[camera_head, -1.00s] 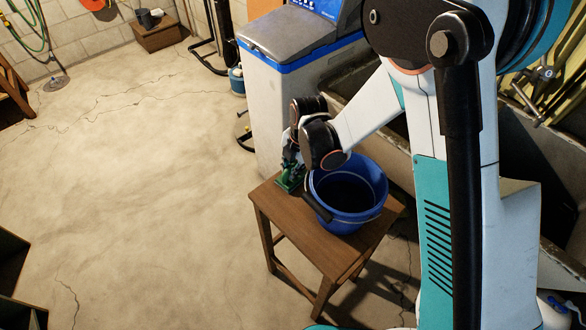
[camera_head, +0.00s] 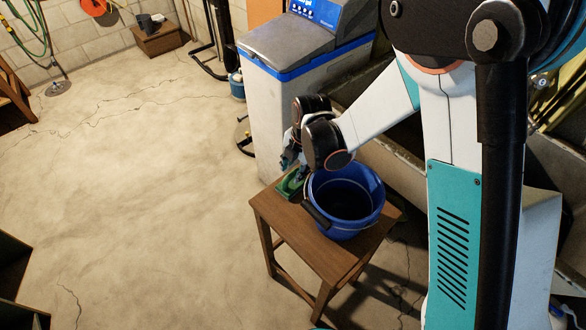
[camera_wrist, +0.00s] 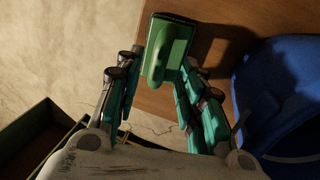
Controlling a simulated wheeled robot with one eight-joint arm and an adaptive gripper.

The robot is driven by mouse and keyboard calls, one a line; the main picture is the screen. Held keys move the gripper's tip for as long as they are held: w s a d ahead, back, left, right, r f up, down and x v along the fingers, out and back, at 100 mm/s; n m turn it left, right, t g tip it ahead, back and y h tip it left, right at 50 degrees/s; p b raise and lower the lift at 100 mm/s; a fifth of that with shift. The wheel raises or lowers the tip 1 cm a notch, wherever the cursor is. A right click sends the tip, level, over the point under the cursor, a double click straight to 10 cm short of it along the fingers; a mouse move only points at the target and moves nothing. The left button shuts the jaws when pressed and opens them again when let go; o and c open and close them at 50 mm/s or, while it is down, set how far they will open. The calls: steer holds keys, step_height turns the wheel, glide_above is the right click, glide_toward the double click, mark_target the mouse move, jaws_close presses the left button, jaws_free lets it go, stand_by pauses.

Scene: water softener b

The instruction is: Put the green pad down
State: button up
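The green pad (camera_head: 292,185) lies on the wooden stool (camera_head: 318,248), near its back left corner and just left of the blue bucket (camera_head: 347,200). In the wrist view the pad (camera_wrist: 167,50) has a raised green grip on top and lies close to the stool's edge. My gripper (camera_head: 291,164) is just above the pad. In the wrist view its fingers (camera_wrist: 162,80) are spread on either side of the pad's grip, apart from it. Part of the pad is hidden behind my fingers in the head view.
The bucket (camera_wrist: 285,95) stands close to the right of my fingers, its dark handle grip hanging on its left side. The grey-white water softener (camera_head: 280,90) with a blue band stands behind the stool. The floor (camera_head: 130,210) to the left is clear.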

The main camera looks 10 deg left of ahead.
step_height(320, 180, up, 9)
steer(key=s+d+p, duration=0.1)
steer(key=p, duration=0.1)
steer(key=shift+d, duration=0.2)
steer(key=shift+f, duration=0.15)
